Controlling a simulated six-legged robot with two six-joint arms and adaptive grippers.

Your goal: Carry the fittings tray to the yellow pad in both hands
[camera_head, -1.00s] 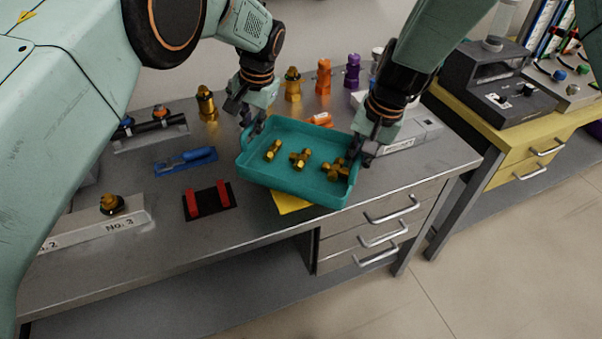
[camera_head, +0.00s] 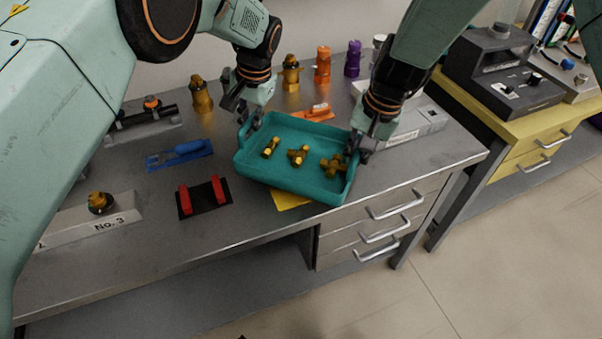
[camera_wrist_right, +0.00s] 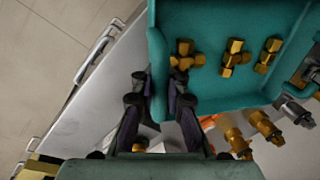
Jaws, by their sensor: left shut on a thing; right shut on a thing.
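The teal fittings tray (camera_head: 262,172) is held between my two grippers near the middle of the bench, with three brass fittings (camera_head: 298,155) inside. It also shows in the right wrist view (camera_wrist_right: 215,98). My left gripper (camera_head: 250,125) is shut on the tray's left end. My right gripper (camera_head: 357,150) is shut on its right end; in the right wrist view its fingers (camera_wrist_right: 160,97) straddle the tray wall. The yellow pad (camera_head: 290,200) shows only partly, under the tray's front edge; the rest is hidden by the tray. Whether the tray touches the pad I cannot tell.
A black plate with red blocks (camera_head: 204,197) and a blue-handled tool (camera_head: 180,155) lie left of the tray. Brass, orange (camera_head: 322,65) and purple (camera_head: 353,58) fittings stand behind it. An orange tool (camera_head: 316,113) lies just behind the tray. The bench's front edge is close.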

